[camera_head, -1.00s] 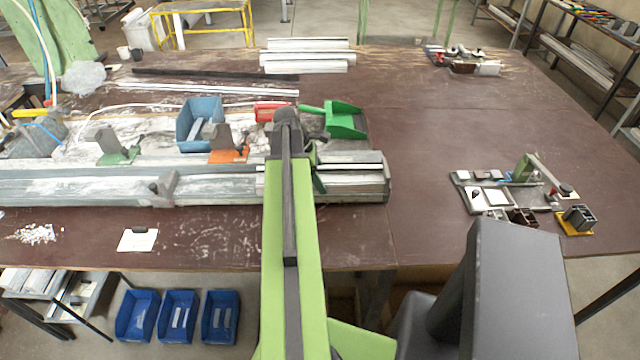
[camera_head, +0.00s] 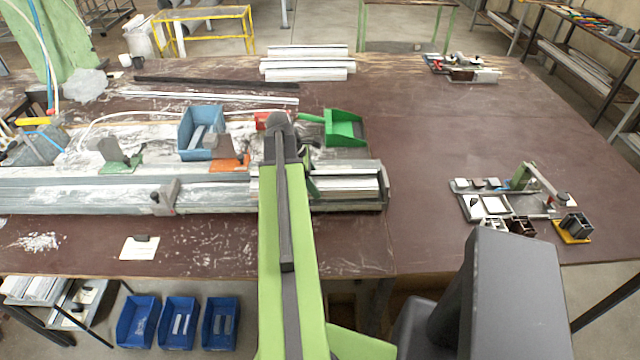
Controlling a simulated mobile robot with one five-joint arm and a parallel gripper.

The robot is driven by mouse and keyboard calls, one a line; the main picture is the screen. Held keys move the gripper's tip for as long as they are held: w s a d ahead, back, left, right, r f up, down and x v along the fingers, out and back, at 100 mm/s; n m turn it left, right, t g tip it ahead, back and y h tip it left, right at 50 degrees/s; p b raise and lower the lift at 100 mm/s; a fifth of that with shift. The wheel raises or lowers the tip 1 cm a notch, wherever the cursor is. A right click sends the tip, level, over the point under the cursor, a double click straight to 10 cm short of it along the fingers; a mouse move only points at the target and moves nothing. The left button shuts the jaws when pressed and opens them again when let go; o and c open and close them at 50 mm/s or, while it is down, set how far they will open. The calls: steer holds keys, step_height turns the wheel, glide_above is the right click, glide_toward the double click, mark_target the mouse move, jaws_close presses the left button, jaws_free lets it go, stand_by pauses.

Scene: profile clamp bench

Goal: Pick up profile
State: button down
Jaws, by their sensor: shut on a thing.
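A light grey metal profile (camera_head: 345,183) lies at the right end of the long clamp rail (camera_head: 90,193) on the bench. Its right end shows clear of my arm; its left part is hidden behind the arm. My gripper (camera_head: 309,180) is mostly hidden behind my green arm, with only a dark green part showing beside the profile. It is shut on the profile. The profile appears slightly above the rail's end, but I cannot tell how large any gap is.
A blue bin (camera_head: 200,133), an orange clamp block (camera_head: 230,163) and a green dustpan (camera_head: 344,128) stand behind the rail. A fixture with small parts (camera_head: 500,200) is at the right. The brown bench top (camera_head: 425,150) between is clear.

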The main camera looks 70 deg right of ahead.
steer(key=w+a+r+p, duration=0.1)
steer(key=w+r, duration=0.1)
steer(key=w, duration=0.1)
steer(key=w+a+r+p, duration=0.2)
steer(key=w, duration=0.2)
steer(key=w+a+r+p, duration=0.1)
steer(key=w+r+p, duration=0.1)
steer(key=w, duration=0.2)
steer(key=shift+w+a+r, duration=0.1)
steer(key=shift+a+r, duration=0.05)
steer(key=shift+w, duration=0.1)
step_height(320, 180, down, 3)
steer(key=shift+a+r+b, duration=0.1)
steer(key=shift+r+b, duration=0.1)
steer(key=shift+b, duration=0.95)
steer(key=shift+r, duration=0.2)
